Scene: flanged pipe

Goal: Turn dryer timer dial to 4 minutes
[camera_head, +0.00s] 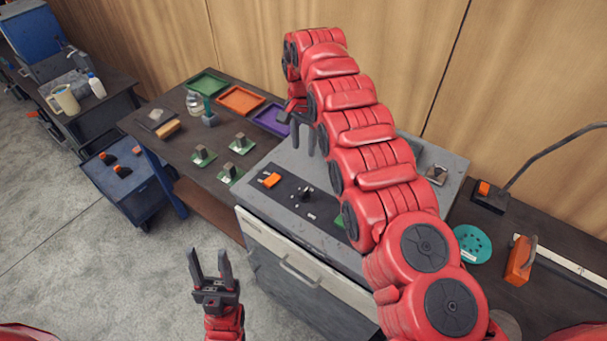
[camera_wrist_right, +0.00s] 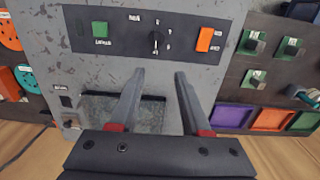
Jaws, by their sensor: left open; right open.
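The timer dial (camera_head: 305,194) is a small dark knob on the black panel of the grey dryer. In the right wrist view the dial (camera_wrist_right: 155,40) has a white mark and small numbers around it, too blurred to read surely. My right gripper (camera_head: 303,143) is open and empty above the dryer's top, behind the panel. In its wrist view the fingers (camera_wrist_right: 159,76) point toward the dial, which lies beyond the tips, apart from them. My left gripper (camera_head: 209,262) is open and empty in front of the dryer, over the floor.
An orange switch (camera_wrist_right: 205,39) and a green button (camera_wrist_right: 100,28) flank the dial. The dryer's front has a handle (camera_head: 300,274). Green, orange (camera_head: 240,98) and purple trays and several small knobs on green bases share the left bench. A sander disc (camera_head: 472,243) lies on the right bench.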

